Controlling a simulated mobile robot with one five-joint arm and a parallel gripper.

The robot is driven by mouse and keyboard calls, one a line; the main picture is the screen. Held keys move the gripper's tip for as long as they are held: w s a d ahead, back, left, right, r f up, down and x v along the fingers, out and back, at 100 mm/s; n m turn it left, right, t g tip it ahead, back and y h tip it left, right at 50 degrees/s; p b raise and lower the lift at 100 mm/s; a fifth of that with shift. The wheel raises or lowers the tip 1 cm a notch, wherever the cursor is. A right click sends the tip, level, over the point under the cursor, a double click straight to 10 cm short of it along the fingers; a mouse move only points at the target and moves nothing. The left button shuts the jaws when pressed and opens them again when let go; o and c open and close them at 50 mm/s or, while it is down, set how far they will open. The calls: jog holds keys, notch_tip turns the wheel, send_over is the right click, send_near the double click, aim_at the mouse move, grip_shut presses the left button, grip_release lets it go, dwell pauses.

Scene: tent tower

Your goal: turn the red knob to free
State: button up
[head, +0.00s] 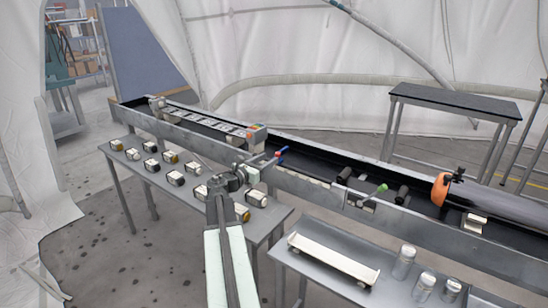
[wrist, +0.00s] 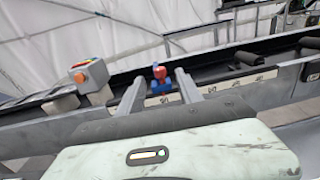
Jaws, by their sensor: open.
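The red knob (head: 279,154) is small in the head view and sits beside blue parts on the near wall of the long metal trough. In the wrist view the red knob (wrist: 161,73) stands upright above a blue base (wrist: 161,87). My gripper (head: 264,166) is close to the knob, on its left in the head view. In the wrist view my gripper (wrist: 158,84) is open, and the knob shows in the gap between its two fingers, near their tips. I cannot tell whether a finger touches it. The knob's labels are too small to read.
A control box (head: 257,133) with coloured buttons stands left of the knob. A green-topped lever (head: 381,188) is further right on the trough (head: 310,184). Tables hold several small blocks, a white tray (head: 333,259) and jars (head: 403,262). An orange disc (head: 439,188) is at far right.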

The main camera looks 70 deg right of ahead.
aim_at(277, 155)
jog(key=x, duration=0.4)
jog(key=shift+d, duration=0.2)
grip_shut()
jog(key=shift+s+a+n+t+h, duration=0.1)
jog(key=shift+s+n+t+h, duration=0.1)
jog(key=shift+n+t, duration=0.4)
jog(key=shift+s+a+n+t+h, duration=0.1)
jog(key=shift+s+n+t, duration=0.2)
jog(key=shift+t, duration=0.5)
jog(key=shift+w+d+n+t, duration=0.15)
jog(key=shift+n+t, duration=0.55)
jog(key=shift+t, duration=0.4)
grip_release()
